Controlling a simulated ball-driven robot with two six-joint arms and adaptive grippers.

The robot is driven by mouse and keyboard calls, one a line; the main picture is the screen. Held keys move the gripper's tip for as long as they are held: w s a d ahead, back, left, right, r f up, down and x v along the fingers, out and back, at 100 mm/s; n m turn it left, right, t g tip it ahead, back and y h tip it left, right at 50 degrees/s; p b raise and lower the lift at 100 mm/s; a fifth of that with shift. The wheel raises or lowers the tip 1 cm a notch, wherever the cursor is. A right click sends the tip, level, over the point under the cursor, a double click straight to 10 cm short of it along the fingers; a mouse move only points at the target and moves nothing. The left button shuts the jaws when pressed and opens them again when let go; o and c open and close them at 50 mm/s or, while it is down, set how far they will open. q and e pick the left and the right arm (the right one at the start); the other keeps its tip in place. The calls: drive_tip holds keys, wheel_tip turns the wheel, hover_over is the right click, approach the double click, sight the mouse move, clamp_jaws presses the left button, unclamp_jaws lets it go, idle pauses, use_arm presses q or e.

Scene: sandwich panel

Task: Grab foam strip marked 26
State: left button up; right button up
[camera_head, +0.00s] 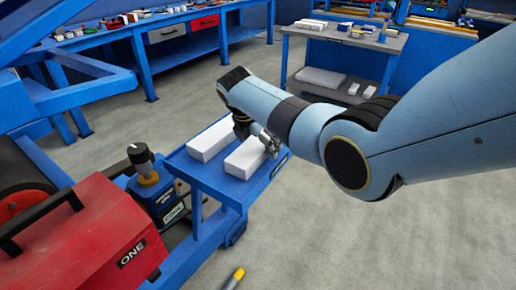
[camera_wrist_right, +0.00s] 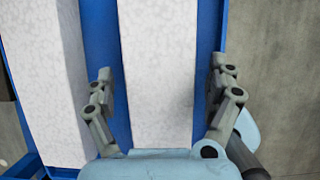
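Two white foam strips lie side by side on a blue tray (camera_head: 228,193). The right strip (camera_head: 243,163) is partly behind my right gripper (camera_head: 270,141) in the head view. The left strip (camera_head: 208,141) lies clear beside it. In the right wrist view, my right gripper (camera_wrist_right: 162,72) is open, with one finger on each side of the right strip (camera_wrist_right: 158,85) and a gap to it on both sides. The left strip (camera_wrist_right: 42,85) is outside the fingers. I can read no number on either strip. My left gripper is not in view.
A red machine (camera_head: 100,240) marked ONE and a blue device with a black knob (camera_head: 155,185) stand left of the tray. A grey-topped bench (camera_head: 345,40) with white blocks stands behind. The grey floor to the right of the tray is clear.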

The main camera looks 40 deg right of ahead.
drive_tip(key=c, duration=1.1)
drive_tip(key=shift+o, duration=0.2)
